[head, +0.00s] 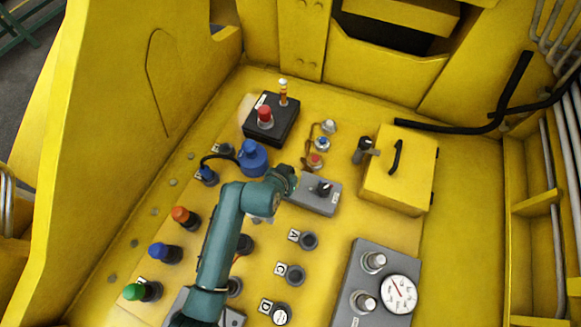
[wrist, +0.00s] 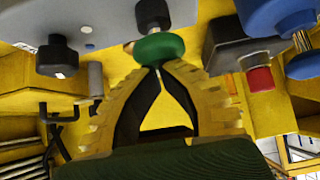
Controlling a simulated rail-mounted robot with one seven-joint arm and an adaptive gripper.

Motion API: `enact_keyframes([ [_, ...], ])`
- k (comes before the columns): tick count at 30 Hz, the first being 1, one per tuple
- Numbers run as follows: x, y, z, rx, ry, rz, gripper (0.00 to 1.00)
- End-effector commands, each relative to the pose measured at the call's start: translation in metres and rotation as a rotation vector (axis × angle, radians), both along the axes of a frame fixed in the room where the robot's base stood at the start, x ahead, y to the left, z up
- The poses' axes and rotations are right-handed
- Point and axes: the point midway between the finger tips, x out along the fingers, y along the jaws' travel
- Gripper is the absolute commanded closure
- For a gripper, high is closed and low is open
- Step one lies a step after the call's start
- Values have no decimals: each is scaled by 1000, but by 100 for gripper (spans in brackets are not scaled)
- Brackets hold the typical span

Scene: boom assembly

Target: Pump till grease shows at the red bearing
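The red bearing (head: 316,160) sits on the yellow panel beside a thin copper-coloured line, with a blue-marked fitting (head: 322,143) behind it. I see no clear grease there at this size. A grey block with a black knob (head: 324,187) lies just right of my gripper (head: 285,180). In the wrist view the fingertips of my gripper (wrist: 160,69) come together just below a green knob (wrist: 158,48). I cannot tell whether they touch it. The green knob is hidden in the head view. A blue canister (head: 253,157) with a dark hose stands left of my gripper.
A black box with a red button (head: 265,116) and a lamp is at the back. A yellow box (head: 400,172) with a black handle stands right. A gauge (head: 398,293) and coloured knobs (head: 186,217) are nearer. High yellow walls enclose the panel.

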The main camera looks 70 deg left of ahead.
Motion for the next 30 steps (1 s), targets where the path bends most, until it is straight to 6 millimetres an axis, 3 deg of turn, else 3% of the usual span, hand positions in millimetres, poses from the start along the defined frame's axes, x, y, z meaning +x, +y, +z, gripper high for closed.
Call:
enact_keyframes([
  [6, 0, -5, 45, -1, 1, -7, 100],
  [16, -37, -44, 93, 2, -1, -5, 100],
  [21, -45, -52, 105, 1, 0, -6, 100],
  [30, -45, -53, 107, 2, -1, -7, 100],
])
